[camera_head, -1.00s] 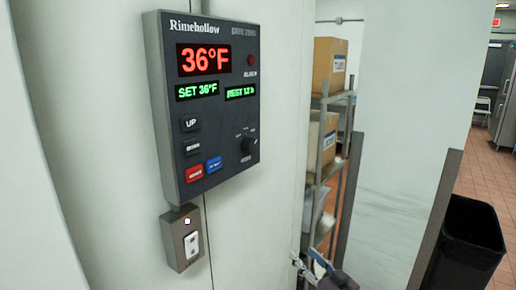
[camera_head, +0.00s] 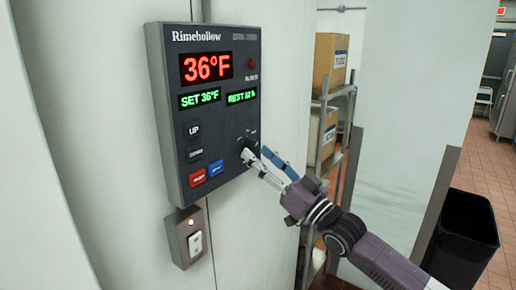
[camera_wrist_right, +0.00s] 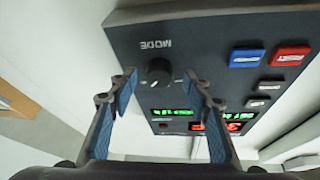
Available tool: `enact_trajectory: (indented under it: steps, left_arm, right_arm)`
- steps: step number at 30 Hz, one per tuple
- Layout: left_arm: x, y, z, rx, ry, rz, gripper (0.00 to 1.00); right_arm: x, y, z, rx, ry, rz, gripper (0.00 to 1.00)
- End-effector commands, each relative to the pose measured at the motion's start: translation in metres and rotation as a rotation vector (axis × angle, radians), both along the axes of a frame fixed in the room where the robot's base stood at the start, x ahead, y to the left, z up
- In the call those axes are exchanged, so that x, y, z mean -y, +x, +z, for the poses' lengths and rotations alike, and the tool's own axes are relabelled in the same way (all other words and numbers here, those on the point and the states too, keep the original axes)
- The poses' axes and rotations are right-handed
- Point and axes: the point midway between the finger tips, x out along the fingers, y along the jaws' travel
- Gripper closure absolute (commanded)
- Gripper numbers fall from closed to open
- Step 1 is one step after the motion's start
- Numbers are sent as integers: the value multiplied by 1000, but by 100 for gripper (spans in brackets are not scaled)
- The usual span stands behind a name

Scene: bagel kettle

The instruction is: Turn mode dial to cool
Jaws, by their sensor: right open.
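The dark control panel (camera_head: 222,125) labelled Rimehollow hangs on the white wall, with a red 36°F display and green SET 36°F text. The mode dial (camera_wrist_right: 159,72) is a round black knob under the upside-down MODE label in the right wrist view. In the head view the dial (camera_head: 247,155) is partly hidden by my right gripper (camera_head: 257,160). In the right wrist view the right gripper (camera_wrist_right: 166,84) is open, its fingertips on either side of the dial; I cannot tell whether they touch it. My left gripper is not in view.
Red (camera_head: 197,178) and blue (camera_head: 216,168) buttons sit left of the dial. A switch box (camera_head: 188,238) is below the panel. Shelving with cardboard boxes (camera_head: 330,65) stands behind the doorway at right. A black bin (camera_head: 463,240) is at lower right.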

Motion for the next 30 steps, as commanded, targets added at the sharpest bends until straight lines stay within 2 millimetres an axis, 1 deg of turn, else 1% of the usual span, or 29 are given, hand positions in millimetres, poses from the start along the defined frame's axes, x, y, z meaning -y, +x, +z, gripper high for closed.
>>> enact_trajectory:
  steps: [1,4,13,14,24,25,30]
  left_arm:
    - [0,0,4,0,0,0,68]
    - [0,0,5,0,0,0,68]
    - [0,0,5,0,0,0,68]
    - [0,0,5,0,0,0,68]
    - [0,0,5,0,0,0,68]
    - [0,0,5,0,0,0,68]
    - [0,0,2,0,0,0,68]
  right_arm:
    - [-3,3,3,-1,-1,0,55]
    - [-7,7,5,1,-1,0,55]
    - [-8,8,4,1,-1,0,55]
    - [-8,8,4,1,-1,0,57]
    - [-8,8,4,0,-1,-1,95]
    - [-8,8,4,0,-1,-1,97]
    - [-8,8,2,8,-7,-1,97]
